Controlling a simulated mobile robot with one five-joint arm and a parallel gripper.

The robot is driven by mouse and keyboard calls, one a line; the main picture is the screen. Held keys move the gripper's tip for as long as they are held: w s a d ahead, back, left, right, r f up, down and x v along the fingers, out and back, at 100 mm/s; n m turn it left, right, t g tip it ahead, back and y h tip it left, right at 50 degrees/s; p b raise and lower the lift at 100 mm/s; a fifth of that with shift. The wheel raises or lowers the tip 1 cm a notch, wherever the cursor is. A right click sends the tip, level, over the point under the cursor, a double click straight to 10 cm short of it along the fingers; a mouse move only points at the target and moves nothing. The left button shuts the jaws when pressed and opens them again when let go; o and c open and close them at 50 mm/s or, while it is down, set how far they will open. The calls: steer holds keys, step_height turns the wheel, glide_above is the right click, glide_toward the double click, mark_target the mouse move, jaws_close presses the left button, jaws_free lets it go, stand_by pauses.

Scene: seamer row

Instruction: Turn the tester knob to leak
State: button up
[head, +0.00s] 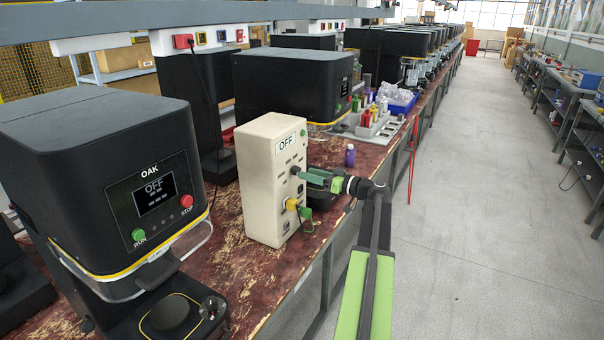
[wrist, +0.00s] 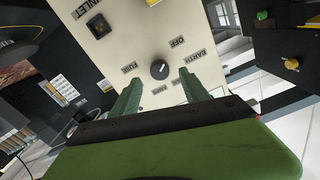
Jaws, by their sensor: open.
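The tester (head: 262,190) is a tall beige box on the worn red bench, and its small screen reads OFF. Its knob (wrist: 159,69) is small, round and black with a pale pointer mark, which seems to point towards the OFF label (wrist: 177,42). Other labels ring the knob; EARTH can be made out, but I cannot read a leak label with certainty. My gripper (wrist: 160,88) is open, its two green fingers apart on either side below the knob, not closed on it. In the head view my gripper (head: 305,176) is close to the tester's front face and partly hides it.
A black OAK machine (head: 110,160) with green and red buttons stands left of the tester. A yellow plug (head: 291,204) is on the tester's face below my gripper. A purple bottle (head: 350,155) stands behind my gripper. The aisle floor (head: 460,230) at right is clear.

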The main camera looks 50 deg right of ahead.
mark_target(298, 171)
steer(key=shift+x, duration=1.85)
steer(key=shift+c, duration=0.3)
jaws_close()
steer(key=shift+a, duration=0.15)
